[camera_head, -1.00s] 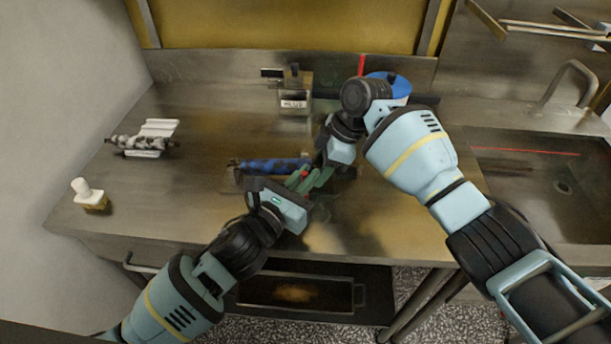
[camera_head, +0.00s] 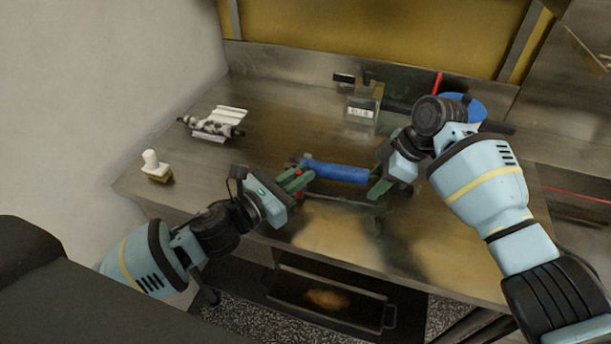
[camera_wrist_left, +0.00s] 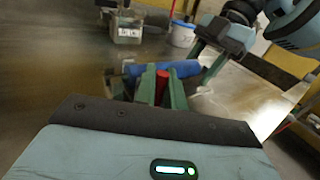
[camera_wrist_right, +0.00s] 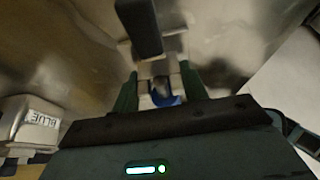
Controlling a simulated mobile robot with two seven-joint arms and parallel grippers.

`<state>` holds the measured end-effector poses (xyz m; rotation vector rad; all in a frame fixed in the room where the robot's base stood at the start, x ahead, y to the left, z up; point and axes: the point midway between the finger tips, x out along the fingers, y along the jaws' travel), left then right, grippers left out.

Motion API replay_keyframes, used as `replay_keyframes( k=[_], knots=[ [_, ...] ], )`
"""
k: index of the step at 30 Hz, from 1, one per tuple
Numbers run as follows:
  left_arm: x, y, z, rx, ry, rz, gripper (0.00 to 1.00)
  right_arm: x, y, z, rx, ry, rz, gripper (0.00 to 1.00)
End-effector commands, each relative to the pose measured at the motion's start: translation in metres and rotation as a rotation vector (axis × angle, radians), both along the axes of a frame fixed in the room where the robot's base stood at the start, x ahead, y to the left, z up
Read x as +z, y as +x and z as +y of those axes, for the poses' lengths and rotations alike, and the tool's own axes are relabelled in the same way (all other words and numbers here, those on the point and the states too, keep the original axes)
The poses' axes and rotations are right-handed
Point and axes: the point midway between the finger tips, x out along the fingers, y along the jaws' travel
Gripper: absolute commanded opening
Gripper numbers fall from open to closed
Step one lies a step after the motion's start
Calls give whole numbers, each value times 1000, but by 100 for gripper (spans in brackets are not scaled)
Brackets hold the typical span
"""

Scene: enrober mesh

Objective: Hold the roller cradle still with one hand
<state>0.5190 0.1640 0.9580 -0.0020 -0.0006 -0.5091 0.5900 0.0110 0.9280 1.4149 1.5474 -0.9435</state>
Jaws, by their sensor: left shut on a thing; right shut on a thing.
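A blue roller (camera_head: 340,172) lies crosswise in the middle of the counter. It rests in the roller cradle, whose dark frame (camera_head: 350,196) shows little in the shadow below. My left gripper (camera_head: 297,180) is at the roller's left end, its green fingers shut on a small red piece (camera_wrist_left: 163,80); the roller also shows behind them in the left wrist view (camera_wrist_left: 190,69). My right gripper (camera_head: 379,189) is at the right end. In the right wrist view its fingers sit around a pale end part (camera_wrist_right: 160,70), seemingly the cradle's end, with blue just below. The exact contact is partly hidden.
A mottled roller (camera_head: 222,125) on a white stand lies at the left. A small white-topped bottle (camera_head: 154,167) stands near the left front edge. A labelled box (camera_head: 361,103) and a blue-rimmed tub (camera_head: 473,108) stand behind. The counter between left items and roller is clear.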

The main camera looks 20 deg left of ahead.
Motion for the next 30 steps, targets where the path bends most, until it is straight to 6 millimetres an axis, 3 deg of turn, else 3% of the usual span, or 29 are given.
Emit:
replay_keyframes(
  k=[3,4,8,20,30],
  knots=[
    [0,2,4,10,5,1,0,1,3,-5,-7,-6,-3,8],
    [0,2,4,10,5,1,15,0,3,-5,-7,-6,-3,8],
    [0,2,3,9,5,1,30,0,2,-5,-7,-6,-3,8],
    [-2,-6,5,6,3,3,30,0,1,-3,-4,-5,-1,8],
    [-2,-47,27,6,5,4,30,-1,1,-2,-2,-5,-1,8]
  ],
)
